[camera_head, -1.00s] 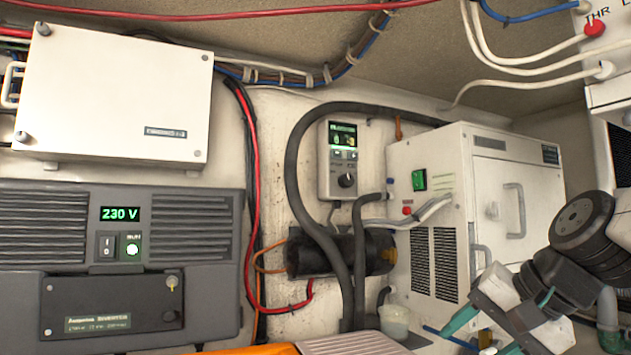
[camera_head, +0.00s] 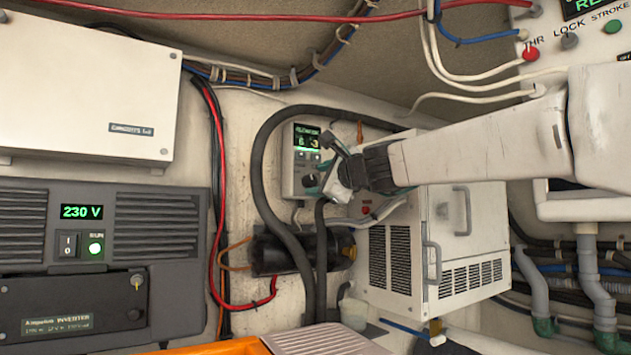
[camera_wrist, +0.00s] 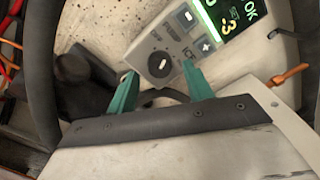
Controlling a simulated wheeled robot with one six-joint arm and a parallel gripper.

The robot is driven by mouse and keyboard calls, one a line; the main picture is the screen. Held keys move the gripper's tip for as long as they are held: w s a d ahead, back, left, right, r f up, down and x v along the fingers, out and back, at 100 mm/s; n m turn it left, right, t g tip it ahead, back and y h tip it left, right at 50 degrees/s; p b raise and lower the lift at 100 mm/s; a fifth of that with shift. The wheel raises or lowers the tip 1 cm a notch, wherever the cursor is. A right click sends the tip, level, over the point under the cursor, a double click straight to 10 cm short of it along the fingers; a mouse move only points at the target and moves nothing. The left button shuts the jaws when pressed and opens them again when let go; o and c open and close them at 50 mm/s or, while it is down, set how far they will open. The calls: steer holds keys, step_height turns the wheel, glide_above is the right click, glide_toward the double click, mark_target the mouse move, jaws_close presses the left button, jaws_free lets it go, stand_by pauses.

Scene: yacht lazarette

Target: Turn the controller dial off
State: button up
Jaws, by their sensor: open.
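The controller (camera_head: 287,166) is a small pale box on the back wall with a lit green display and buttons. Its round dark dial (camera_head: 310,180) is low on its face, partly beside my gripper. In the wrist view the dial (camera_wrist: 160,64) shows a pale mark across its middle. My gripper (camera_head: 328,168) is in front of the controller. In the wrist view its two green fingers (camera_wrist: 159,72) are open, one to each side of the dial in the picture. They hold nothing. I cannot tell whether they touch the controller.
A thick black hose (camera_head: 257,165) curves left of the controller. A white vented cabinet (camera_head: 467,240) stands right, behind my arm. A dark cylinder (camera_head: 280,254) lies below. The inverter (camera_head: 165,190) is at the left. An orange tab (camera_wrist: 290,76) sticks out near the controller.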

steer(key=shift+x, duration=0.95)
steer(key=shift+s, duration=0.1)
steer(key=c, duration=1)
steer(key=shift+n, duration=0.3)
steer(key=n, duration=0.4)
steer(key=shift+f+n, duration=0.1)
steer(key=shift+n, duration=2.1)
